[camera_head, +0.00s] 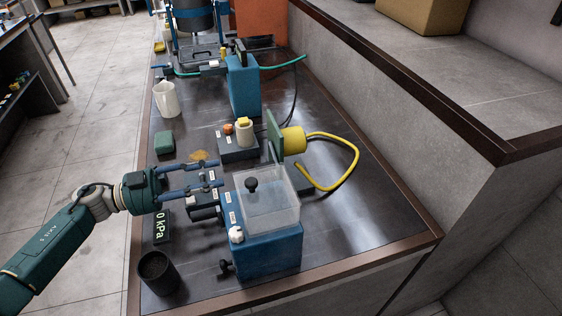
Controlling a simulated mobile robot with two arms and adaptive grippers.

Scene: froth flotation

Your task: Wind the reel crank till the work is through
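A yellow drum (294,140), which looks like the reel, sits against an upright green plate (274,138) at the middle right of the bench. A yellow hose (352,150) runs from it in a loop over the bench top. I cannot make out a crank on it for certain. A black knob (252,184) shows at the clear tank (270,203), in front of the reel; I cannot tell what it belongs to. My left gripper (222,171) is open, its two blue fingers apart and pointing right, left of the tank. I see nothing between them. My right gripper is out of view.
The clear tank stands on a blue base (267,252). The right front bench is clear.

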